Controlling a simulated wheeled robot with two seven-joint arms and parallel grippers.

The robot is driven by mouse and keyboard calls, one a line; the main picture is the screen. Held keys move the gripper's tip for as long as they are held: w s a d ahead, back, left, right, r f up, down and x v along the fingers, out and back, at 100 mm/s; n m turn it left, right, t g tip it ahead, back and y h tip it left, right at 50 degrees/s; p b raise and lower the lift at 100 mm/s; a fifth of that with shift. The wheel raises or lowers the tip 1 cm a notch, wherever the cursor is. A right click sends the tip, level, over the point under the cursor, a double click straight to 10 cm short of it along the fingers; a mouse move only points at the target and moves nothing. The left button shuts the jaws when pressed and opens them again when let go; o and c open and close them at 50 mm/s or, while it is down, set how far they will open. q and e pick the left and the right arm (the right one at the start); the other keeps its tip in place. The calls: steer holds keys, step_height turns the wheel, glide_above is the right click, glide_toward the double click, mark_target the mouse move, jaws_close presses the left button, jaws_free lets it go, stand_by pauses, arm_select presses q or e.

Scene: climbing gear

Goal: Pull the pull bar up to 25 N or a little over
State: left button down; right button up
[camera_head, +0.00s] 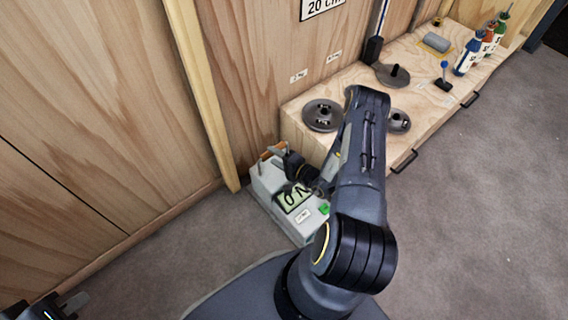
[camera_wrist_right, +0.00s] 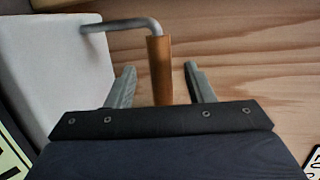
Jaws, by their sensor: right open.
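The pull bar (camera_wrist_right: 159,88) has a brown grip on a bent grey metal rod. In the right wrist view it stands between the two fingers of my right gripper (camera_wrist_right: 160,70), with a gap on each side. My right gripper is open around it. In the head view the pull bar (camera_head: 271,152) shows at the top of a light grey force gauge box (camera_head: 262,184), which has a display (camera_head: 293,198) that seems to read 0 N. My right arm partly hides the box. My left gripper (camera_head: 62,306) is at the bottom left corner, partly cut off, away from the box.
A wooden bench (camera_head: 432,80) behind the box carries dark weight plates (camera_head: 322,114), a grey cylinder (camera_head: 437,42) and several bottles (camera_head: 467,58). A wooden wall (camera_head: 90,90) stands behind and left. The grey floor (camera_head: 470,220) is clear at the right.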

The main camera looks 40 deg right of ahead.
mark_target(272, 155)
steer(key=shift+b+x, duration=0.35)
steer(key=shift+x, duration=1.25)
steer(key=shift+s, duration=0.1)
jaws_close()
steer(key=shift+r+p, duration=1.55)
steer(key=shift+r, duration=0.4)
steer(key=shift+f, duration=0.1)
